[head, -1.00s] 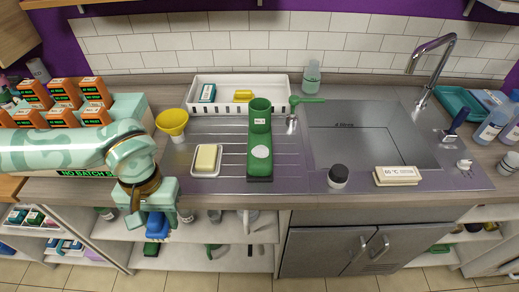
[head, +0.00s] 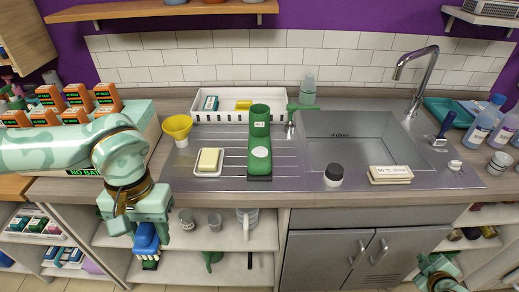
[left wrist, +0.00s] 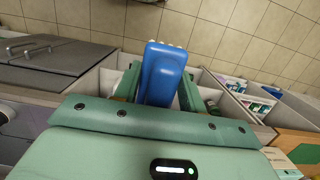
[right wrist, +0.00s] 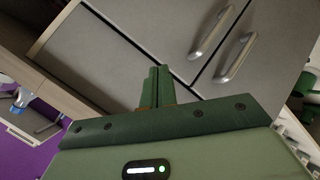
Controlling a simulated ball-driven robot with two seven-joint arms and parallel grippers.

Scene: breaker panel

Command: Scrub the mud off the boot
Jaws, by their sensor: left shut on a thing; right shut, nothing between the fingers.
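A green boot (head: 259,131) stands on the ribbed drainboard, its open top at the back and its toe towards me. A round pale patch (head: 260,152) shows on its foot; I cannot tell if it is mud. My left gripper (head: 147,228) is shut on a blue brush (head: 146,240), in front of the counter, left of the boot and apart from it. In the left wrist view the brush (left wrist: 162,75) shows pale bristle tips at its far end. My right gripper (head: 440,272) is low at the right, before the cabinets; in its wrist view its fingers (right wrist: 157,85) are together and empty.
A soap bar (head: 208,160) on a dish and a yellow funnel (head: 177,127) are left of the boot. A white tray (head: 230,116) stands behind.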

